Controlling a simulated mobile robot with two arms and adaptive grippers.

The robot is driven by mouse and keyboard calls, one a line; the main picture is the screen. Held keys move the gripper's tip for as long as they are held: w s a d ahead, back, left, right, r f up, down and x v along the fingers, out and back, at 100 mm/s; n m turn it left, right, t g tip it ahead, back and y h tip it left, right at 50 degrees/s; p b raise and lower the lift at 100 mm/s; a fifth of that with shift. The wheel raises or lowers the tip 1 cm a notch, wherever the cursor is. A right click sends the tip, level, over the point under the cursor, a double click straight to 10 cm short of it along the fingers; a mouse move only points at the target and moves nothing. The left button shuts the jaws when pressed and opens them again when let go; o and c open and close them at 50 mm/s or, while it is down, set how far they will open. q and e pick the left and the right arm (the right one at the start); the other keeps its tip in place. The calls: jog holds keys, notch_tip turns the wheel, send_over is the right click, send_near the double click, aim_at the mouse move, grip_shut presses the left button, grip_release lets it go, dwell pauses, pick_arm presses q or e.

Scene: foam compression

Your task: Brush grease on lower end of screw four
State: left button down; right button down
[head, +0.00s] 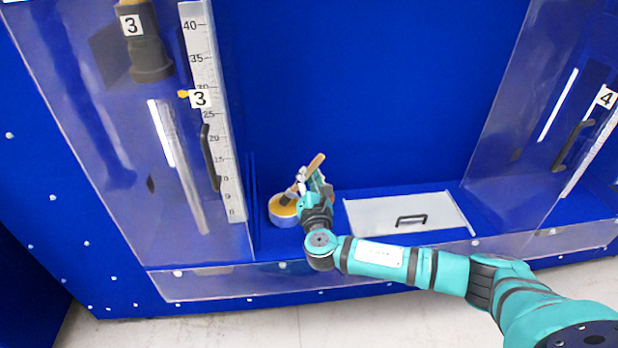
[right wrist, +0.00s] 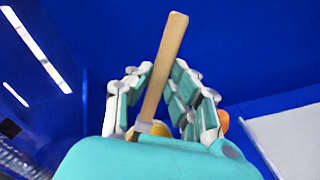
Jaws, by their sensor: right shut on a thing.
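My right gripper (head: 314,188) is shut on a brush with a pale wooden handle (head: 316,162). The handle sticks up between the fingers, and it also shows in the right wrist view (right wrist: 163,62). A round yellow tin with a blue side (head: 283,212) sits on the blue shelf just left of the gripper. The brush's dark lower end is over or in the tin; I cannot tell which. The label 4 (head: 606,97) is on the compartment at the far right. I cannot make out screw four there. My left gripper is not in view.
A clear door with a black handle (head: 573,146) fronts the right compartment. The left compartment has a clear cover, a ruler (head: 213,120) and labels 3. A grey lid with a handle (head: 443,213) lies right of the tin. A low clear front wall (head: 215,283) edges the shelf.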

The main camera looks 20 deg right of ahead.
jog(key=shift+f+b, duration=0.5)
jog(key=shift+f, duration=0.15)
dwell(0.8)
jog(key=shift+r, duration=0.1)
notch_tip(320, 180, up, 7)
jog(key=p, duration=0.6)
dwell(0.8)
jog(key=s+a+f+n+y, duration=0.1)
jog(key=s+a+f+y, duration=0.15)
jog(key=s, duration=0.45)
jog(key=s+a+f+n+y, duration=0.1)
jog(key=s+a, duration=0.2)
jog(key=s, duration=0.3)
jog(key=s+r, duration=0.2)
jog(key=s, duration=0.5)
jog(key=s+r+n+y, duration=0.1)
jog(key=s+r, duration=0.2)
jog(key=s, duration=0.4)
jog(key=shift+s+a+r+t, duration=0.3)
jog(key=shift+a+t, duration=0.1)
